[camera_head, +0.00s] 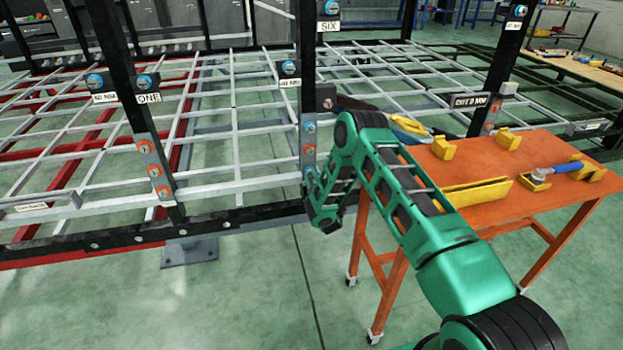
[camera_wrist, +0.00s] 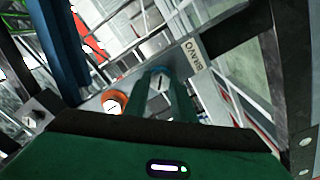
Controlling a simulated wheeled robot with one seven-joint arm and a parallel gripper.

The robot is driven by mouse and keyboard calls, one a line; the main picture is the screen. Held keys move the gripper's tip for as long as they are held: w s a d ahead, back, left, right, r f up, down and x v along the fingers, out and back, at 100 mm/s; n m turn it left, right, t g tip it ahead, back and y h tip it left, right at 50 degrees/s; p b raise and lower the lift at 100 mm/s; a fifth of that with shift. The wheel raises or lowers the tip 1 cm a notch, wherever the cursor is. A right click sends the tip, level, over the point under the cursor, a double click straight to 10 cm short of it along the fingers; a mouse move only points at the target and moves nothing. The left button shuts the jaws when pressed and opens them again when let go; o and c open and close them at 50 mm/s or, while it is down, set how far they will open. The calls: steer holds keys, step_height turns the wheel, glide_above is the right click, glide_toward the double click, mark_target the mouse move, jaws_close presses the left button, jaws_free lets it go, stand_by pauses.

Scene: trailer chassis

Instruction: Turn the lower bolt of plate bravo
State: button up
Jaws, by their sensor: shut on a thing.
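Plate bravo shows in the wrist view as a grey strip with a white BRAVO label (camera_wrist: 193,57) near one end. A bolt with a blue collar (camera_wrist: 155,73) sits close to the label, between the two green fingers of my gripper (camera_wrist: 161,88). The fingers are shut on this bolt and hide part of it. An orange-collared bolt (camera_wrist: 113,102) is beside it on the plate. In the head view my gripper (camera_head: 312,182) is at the lower end of a bolted grey plate (camera_head: 308,138) on the middle post, covering its lowest bolt. No label on that plate is readable there.
Frame bars and posts surround the hand closely; a blue bar (camera_wrist: 62,50) runs at upper left of the wrist view. An orange table (camera_head: 510,208) with yellow holders (camera_head: 443,148) and a blue-handled tool (camera_head: 560,168) stands right of the arm. Floor in front is clear.

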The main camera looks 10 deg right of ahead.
steer(key=shift+a+r, duration=0.1)
steer(key=shift+a, duration=0.1)
steer(key=o, duration=1.1)
steer(key=shift+c, duration=0.2)
steer(key=shift+d, duration=0.1)
steer(key=shift+s, duration=0.25)
steer(key=s, duration=1)
